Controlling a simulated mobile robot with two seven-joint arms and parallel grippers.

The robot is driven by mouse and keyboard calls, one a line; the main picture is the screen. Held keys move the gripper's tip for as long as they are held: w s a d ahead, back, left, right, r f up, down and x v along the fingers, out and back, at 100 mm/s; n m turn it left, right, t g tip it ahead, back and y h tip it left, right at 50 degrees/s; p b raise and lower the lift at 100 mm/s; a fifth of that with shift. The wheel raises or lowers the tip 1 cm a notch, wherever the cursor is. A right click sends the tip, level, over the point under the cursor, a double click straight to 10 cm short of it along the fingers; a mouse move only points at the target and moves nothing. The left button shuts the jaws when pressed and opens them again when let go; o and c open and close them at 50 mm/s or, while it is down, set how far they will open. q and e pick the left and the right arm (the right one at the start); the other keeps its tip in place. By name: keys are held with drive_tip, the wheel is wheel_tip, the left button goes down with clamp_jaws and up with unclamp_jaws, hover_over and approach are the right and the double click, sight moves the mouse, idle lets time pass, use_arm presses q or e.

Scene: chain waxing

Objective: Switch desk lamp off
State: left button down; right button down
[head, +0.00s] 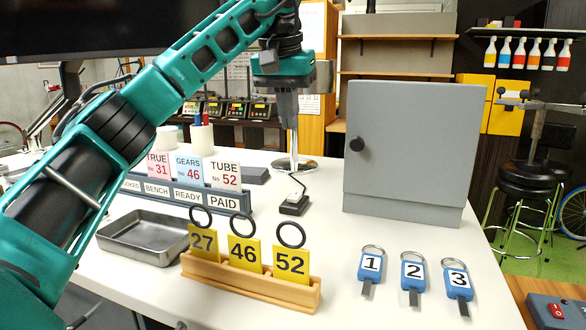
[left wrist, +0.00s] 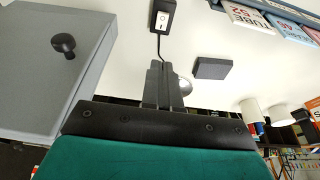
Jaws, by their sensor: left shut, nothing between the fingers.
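The desk lamp shows as a round metal base (head: 296,165) and a thin pole at the back of the white table; its head is hidden behind my left arm, so I cannot see whether it is lit. A cord runs from the base to a black switch box (head: 294,204) with a white rocker, lying nearer on the table. The switch box also shows at the top of the left wrist view (left wrist: 162,17). My left gripper (head: 288,122) points down above the table, shut and empty, apart from the switch. Its fingers (left wrist: 164,68) partly cover the lamp base in the wrist view. My right gripper is not visible.
A grey cabinet (head: 405,150) stands right of the switch. A card rack (head: 185,190) and a metal tray (head: 150,236) are on the left. A wooden holder (head: 250,284) with yellow tags and blue key fobs (head: 412,272) lie in front. The table between switch and cabinet is clear.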

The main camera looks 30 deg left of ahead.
sight(296, 193)
use_arm(q)
drive_tip(key=x, duration=0.4)
drive_tip(key=b+x, duration=0.1)
drive_tip(key=x, duration=0.3)
drive_tip(key=b+x, duration=0.1)
drive_tip(key=x, duration=0.4)
drive_tip(key=shift+s+d, duration=0.1)
drive_tip(key=shift+s, duration=0.35)
drive_tip(key=shift+f, duration=0.5)
